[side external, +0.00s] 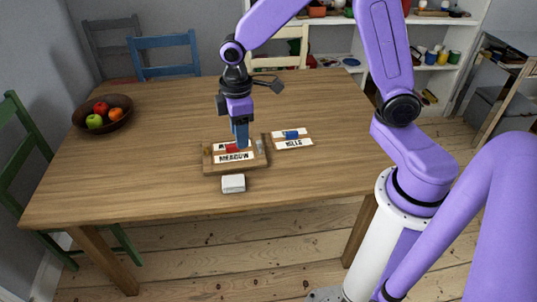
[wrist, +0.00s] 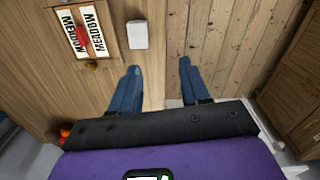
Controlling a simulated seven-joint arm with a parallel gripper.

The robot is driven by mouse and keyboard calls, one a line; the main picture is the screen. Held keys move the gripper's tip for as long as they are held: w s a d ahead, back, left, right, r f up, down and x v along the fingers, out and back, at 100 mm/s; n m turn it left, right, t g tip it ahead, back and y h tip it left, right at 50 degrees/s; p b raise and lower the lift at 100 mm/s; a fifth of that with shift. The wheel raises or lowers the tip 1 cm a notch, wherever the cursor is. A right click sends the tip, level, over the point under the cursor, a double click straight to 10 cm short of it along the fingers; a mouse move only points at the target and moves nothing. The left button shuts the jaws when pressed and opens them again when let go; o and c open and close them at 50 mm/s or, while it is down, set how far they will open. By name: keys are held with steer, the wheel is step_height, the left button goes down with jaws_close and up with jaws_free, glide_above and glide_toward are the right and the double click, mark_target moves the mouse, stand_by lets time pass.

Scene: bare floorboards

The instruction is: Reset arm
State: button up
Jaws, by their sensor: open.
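My gripper (side external: 240,143) points down in the side view, its blue fingers overlapping the wooden tray (side external: 209,168) in the picture. Its height above the tray is hard to judge. In the wrist view my gripper (wrist: 158,67) is open, its two blue fingers wide apart with nothing between them.
A second lettered card (side external: 293,143) with a blue piece (side external: 291,135) lies right of the tray. A white block (side external: 233,184) sits in front of it. A fruit bowl (side external: 103,122) stands at the left. Chairs surround the table; its left front is clear.

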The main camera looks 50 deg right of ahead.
steer(key=s+d+r, duration=0.2)
steer(key=s, duration=0.9)
steer(key=s+d+r+n, duration=0.1)
steer(key=s+d+r, duration=0.1)
steer(key=s, duration=1)
steer(key=shift+s+r+n, duration=0.2)
steer(key=shift+r+n, duration=0.1)
steer(key=shift+r, duration=0.5)
steer(key=shift+w, duration=0.1)
